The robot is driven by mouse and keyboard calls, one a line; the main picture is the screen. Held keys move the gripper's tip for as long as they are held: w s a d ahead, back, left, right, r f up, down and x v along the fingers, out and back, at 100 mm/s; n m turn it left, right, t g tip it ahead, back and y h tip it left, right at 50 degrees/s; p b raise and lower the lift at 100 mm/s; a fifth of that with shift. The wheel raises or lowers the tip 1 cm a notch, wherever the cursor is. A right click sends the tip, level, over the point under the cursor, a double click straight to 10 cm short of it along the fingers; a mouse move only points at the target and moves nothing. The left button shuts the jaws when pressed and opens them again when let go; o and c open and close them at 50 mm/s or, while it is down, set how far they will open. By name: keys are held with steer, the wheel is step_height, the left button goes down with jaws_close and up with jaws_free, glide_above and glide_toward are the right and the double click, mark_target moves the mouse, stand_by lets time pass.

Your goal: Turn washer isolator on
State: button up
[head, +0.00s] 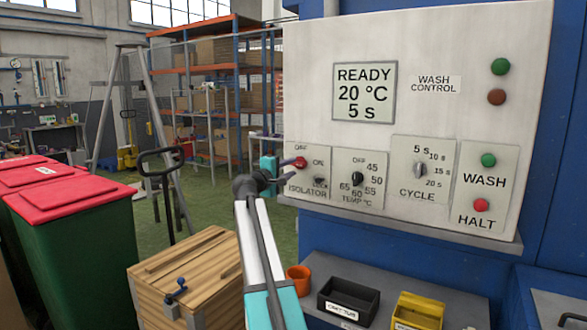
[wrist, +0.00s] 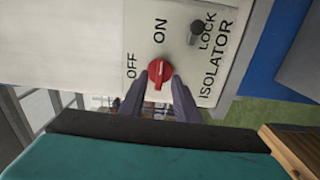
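The washer isolator panel (head: 307,188) is at the lower left of the white control board, with OFF, ON and LOCK labels. Its red knob (head: 300,162) also shows in the wrist view (wrist: 160,71), upright in the picture with a pale line on its face; which label it points to is unclear. A small dark lock piece (head: 320,183) is beside the LOCK label and shows in the wrist view (wrist: 196,32). My gripper (head: 286,172) is open at the panel's left edge. In the wrist view its fingers (wrist: 158,88) are apart, one either side of the knob's lower part; contact cannot be told.
The display (head: 364,93) reads READY, 20 °C, 5 s. The temperature dial (head: 357,179), cycle dial (head: 420,169), green wash button (head: 488,160) and red halt button (head: 481,205) are to the right. Below are a wooden crate (head: 190,262), orange cup (head: 299,279) and black bin (head: 347,300).

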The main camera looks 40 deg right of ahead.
steer(key=v, duration=1)
steer(key=shift+w+a, duration=0.1)
steer(key=shift+a, duration=0.05)
